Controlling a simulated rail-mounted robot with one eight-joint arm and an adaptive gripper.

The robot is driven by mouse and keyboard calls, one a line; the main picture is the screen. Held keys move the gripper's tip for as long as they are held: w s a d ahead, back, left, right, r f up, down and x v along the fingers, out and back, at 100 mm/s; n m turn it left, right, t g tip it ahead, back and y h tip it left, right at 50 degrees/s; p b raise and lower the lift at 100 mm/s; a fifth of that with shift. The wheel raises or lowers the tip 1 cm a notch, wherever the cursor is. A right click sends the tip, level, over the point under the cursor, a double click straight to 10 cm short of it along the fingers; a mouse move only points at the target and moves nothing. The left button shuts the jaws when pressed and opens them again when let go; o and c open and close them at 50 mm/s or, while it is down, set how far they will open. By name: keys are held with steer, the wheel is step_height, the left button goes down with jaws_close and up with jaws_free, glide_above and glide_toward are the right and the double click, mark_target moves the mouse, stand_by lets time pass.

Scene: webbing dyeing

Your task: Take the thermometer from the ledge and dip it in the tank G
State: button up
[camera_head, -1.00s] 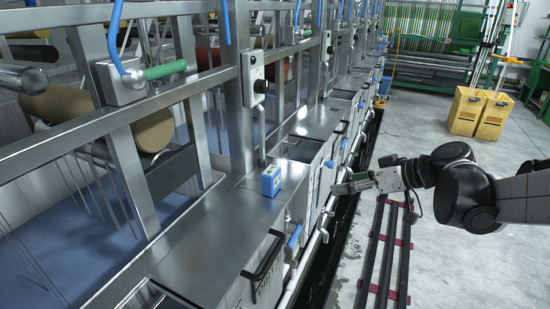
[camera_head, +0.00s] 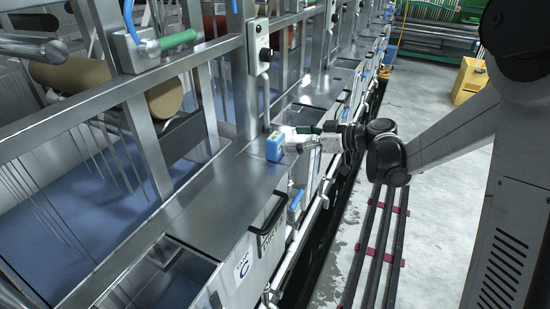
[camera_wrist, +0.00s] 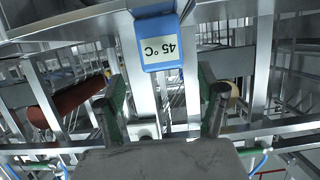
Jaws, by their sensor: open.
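The thermometer is a small blue block (camera_head: 274,148) with a white top, standing on the steel ledge (camera_head: 215,195) in the head view. In the wrist view, the thermometer (camera_wrist: 156,36) shows a "45 °C" label at the top centre. My gripper (camera_head: 291,145) is right beside it on its right side in the head view. In the wrist view my open gripper (camera_wrist: 162,88) has its fingers spread, with the thermometer just beyond and between their tips. Whether they touch it is unclear. A tank label (camera_head: 241,266) at the front shows a letter like C or G.
A black handle (camera_head: 272,215) sits on the ledge's front edge. An open tank (camera_head: 165,275) lies at the near left. Steel frame posts (camera_head: 243,75) rise behind the thermometer. A yellow bin (camera_head: 470,80) stands on the floor at the right.

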mark_target(281, 138)
steer(key=shift+p+x, duration=0.4)
steer(key=shift+x, duration=2.9)
steer(key=shift+s, duration=0.2)
jaws_close()
steer(key=shift+r, duration=0.15)
step_height(281, 138, up, 28)
